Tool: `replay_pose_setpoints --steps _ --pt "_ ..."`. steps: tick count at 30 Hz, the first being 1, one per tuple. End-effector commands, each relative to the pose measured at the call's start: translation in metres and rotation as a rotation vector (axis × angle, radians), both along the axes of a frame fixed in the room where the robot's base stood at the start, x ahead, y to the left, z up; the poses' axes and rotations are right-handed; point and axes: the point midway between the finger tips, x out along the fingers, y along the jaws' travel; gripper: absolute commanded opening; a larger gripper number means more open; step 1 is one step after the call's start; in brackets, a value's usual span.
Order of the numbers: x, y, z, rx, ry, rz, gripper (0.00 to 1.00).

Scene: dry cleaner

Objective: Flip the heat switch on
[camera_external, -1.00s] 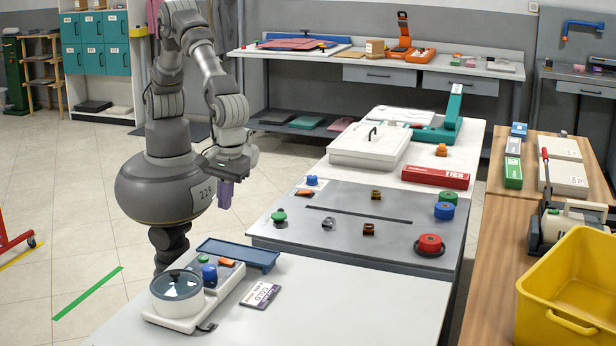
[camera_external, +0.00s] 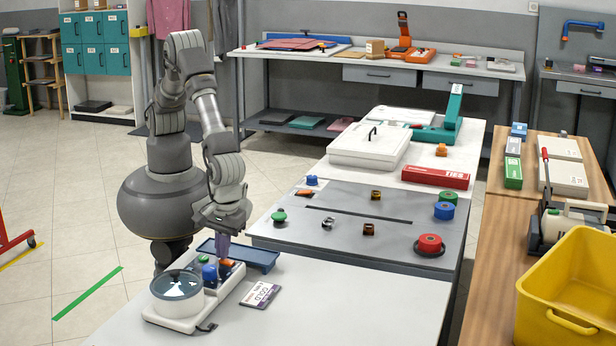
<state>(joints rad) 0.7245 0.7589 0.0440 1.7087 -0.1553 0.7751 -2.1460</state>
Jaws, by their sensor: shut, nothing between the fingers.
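A white control unit (camera_external: 190,318) stands on the near white table. It bears a round gauge (camera_external: 178,288) with a glass top, a blue knob (camera_external: 209,273), a small green button (camera_external: 203,259) and an orange rocker switch (camera_external: 227,264). I cannot read any label that tells which one is the heat switch, nor the rocker's position. My gripper (camera_external: 222,252) is shut and empty, pointing down over the back end of the unit. Its purple fingertips are right at the orange switch and partly hide it; I cannot tell whether they touch.
A blue tray (camera_external: 262,258) lies just behind the unit. A card marked COLD (camera_external: 261,294) lies to its right. The grey panel (camera_external: 340,255) behind bears several coloured knobs and clips. The near table's right part is clear.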

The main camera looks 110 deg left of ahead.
Motion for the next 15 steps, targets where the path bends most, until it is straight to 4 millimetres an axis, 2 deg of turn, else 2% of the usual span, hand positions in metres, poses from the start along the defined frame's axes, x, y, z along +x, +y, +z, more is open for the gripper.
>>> replay_pose_setpoints --steps 15 --pt "-0.0018 0.0003 -0.0067 0.001 -0.001 -0.001 0.0"
